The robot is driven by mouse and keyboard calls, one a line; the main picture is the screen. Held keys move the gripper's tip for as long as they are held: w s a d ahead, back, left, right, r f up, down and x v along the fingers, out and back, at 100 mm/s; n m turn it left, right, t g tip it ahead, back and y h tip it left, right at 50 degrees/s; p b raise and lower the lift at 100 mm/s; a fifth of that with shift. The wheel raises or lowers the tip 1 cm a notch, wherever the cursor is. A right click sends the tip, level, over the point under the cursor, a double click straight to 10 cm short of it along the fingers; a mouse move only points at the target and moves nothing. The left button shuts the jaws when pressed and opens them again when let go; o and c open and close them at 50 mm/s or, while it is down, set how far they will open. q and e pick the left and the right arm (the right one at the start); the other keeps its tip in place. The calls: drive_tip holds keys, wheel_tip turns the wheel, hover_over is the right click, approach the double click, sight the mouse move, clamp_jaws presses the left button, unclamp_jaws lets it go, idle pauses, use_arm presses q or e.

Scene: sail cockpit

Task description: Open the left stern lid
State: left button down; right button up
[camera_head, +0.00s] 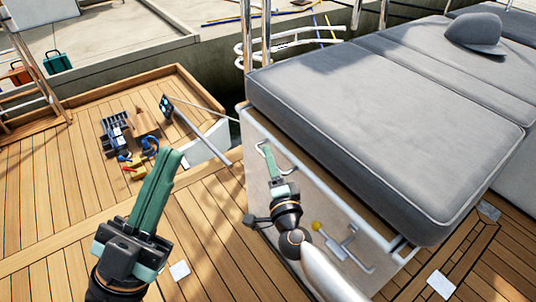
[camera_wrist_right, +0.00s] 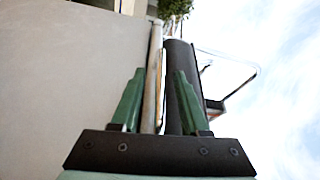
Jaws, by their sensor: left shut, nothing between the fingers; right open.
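A grey cushion (camera_head: 385,105) covers the top of a pale bench box (camera_head: 320,205) at the right; no separate lid is clearly visible, and I cannot tell which part is the left stern lid. My right gripper (camera_head: 269,160) is beside the box's pale side, below the cushion. In the right wrist view its green fingers (camera_wrist_right: 157,98) are open. A thin metal rail (camera_wrist_right: 153,75) and a dark bar (camera_wrist_right: 176,80) show between them; contact cannot be told. My left gripper (camera_head: 170,165) is shut and empty above the deck, to the left of the box.
Tools and small blue and yellow items (camera_head: 130,140) lie on the wooden deck (camera_head: 60,180) at the left. A metal railing (camera_head: 245,45) stands behind the box. A grey cap (camera_head: 475,34) lies on the cushion. Deck at lower left is mostly clear.

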drive_tip(key=shift+c, duration=0.3)
clamp_jaws()
idle(1.2)
